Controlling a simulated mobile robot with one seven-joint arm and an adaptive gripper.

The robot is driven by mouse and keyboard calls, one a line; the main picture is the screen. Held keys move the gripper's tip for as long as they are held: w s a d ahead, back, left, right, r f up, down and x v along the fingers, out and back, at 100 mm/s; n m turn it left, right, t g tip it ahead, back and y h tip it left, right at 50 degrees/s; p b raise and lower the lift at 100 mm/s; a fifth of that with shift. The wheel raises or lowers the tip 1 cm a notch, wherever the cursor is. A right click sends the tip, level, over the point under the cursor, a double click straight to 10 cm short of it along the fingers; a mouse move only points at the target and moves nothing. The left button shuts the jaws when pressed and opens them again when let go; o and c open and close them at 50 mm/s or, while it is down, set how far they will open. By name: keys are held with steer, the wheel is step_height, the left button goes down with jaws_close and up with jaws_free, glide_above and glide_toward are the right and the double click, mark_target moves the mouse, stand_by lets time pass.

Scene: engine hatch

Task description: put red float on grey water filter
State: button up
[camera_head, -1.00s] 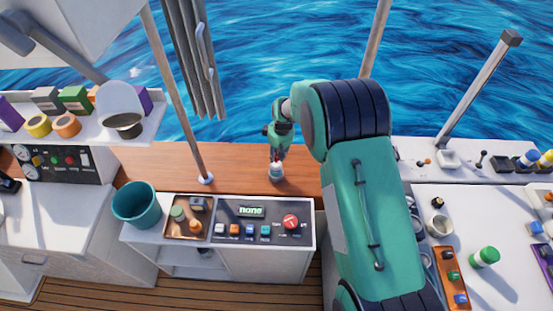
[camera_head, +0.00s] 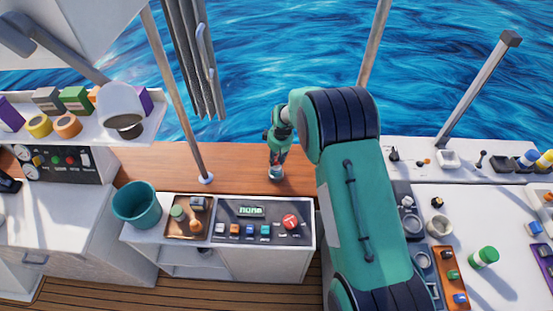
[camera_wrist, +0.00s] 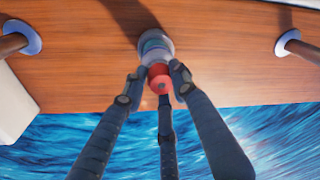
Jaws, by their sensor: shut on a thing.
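In the wrist view the red float (camera_wrist: 159,78) sits between the fingertips of my gripper (camera_wrist: 158,82), which is shut on it. The grey water filter (camera_wrist: 155,45) stands on the wooden deck right beyond the float. The float's lower end appears to overlap the filter's top; I cannot tell whether they touch. In the head view my gripper (camera_head: 278,158) points down at the filter (camera_head: 276,173). The fingers hide most of the float there.
The wooden deck (camera_head: 240,165) around the filter is clear, with open water behind. A pole (camera_head: 190,130) stands to the left. A control panel (camera_head: 262,225), a teal bucket (camera_head: 136,205) and a white counter (camera_head: 480,215) with small parts are nearer.

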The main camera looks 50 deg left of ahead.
steer(key=shift+f, duration=0.2)
steer(key=o, duration=0.8)
steer(key=shift+r, duration=0.1)
steer(key=shift+r, duration=0.15)
steer(key=shift+d+r+b, duration=0.1)
steer(key=shift+d+r, duration=0.15)
steer(key=shift+r, duration=1.7)
steer(key=shift+d+r+b, duration=0.1)
steer(key=shift+d+r, duration=0.2)
steer(key=shift+r, duration=1.7)
steer(key=shift+d+r+b, duration=0.1)
steer(key=shift+d+r, duration=0.15)
steer(key=shift+r, duration=1.7)
